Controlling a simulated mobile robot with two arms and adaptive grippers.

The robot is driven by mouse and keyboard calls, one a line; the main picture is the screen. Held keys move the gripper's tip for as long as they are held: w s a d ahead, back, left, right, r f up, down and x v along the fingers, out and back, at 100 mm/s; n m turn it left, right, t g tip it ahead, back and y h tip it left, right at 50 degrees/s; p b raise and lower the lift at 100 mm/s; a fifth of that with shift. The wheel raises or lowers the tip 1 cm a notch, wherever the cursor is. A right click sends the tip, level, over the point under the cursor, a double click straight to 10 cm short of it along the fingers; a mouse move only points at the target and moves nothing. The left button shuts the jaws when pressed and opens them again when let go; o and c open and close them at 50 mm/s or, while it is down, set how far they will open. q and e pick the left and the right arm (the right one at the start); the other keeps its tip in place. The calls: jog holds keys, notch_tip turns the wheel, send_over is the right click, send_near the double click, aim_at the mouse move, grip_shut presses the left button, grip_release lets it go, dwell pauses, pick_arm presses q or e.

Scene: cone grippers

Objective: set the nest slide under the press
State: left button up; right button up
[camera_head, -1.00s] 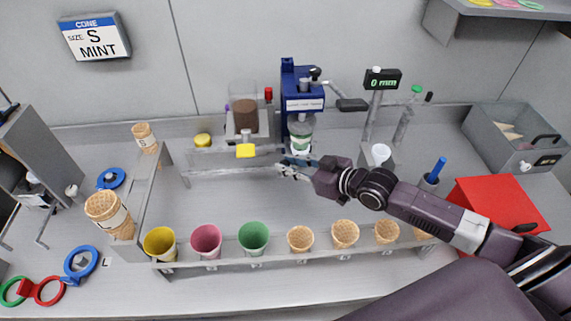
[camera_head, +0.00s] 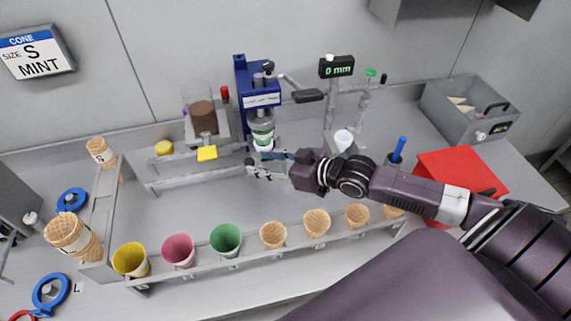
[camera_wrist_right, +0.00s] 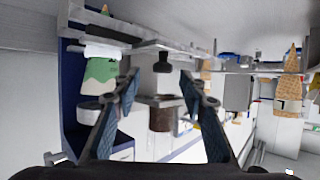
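The blue press (camera_head: 257,95) stands at the back of the bench, with a clear, green-and-white cup (camera_head: 262,130) below its head. My right gripper (camera_head: 262,170) is just in front of and below that cup. In the right wrist view, which looks upside down, the two fingers (camera_wrist_right: 160,98) are apart with nothing gripped. A dark knob (camera_wrist_right: 162,62) on a grey bar shows between them, farther off; it may belong to the nest slide. The cup (camera_wrist_right: 100,75) is left of the fingers there. The slide itself cannot be made out clearly in the head view. My left gripper is out of view.
A front rack (camera_head: 200,268) holds coloured cups and several cones. A brown-filled hopper (camera_head: 203,118) and a yellow block (camera_head: 207,153) are left of the press. A "0 mm" display (camera_head: 337,66), red box (camera_head: 460,172) and grey bin (camera_head: 470,108) are to the right.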

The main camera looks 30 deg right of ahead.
jog(key=v, duration=0.9)
dwell(0.7)
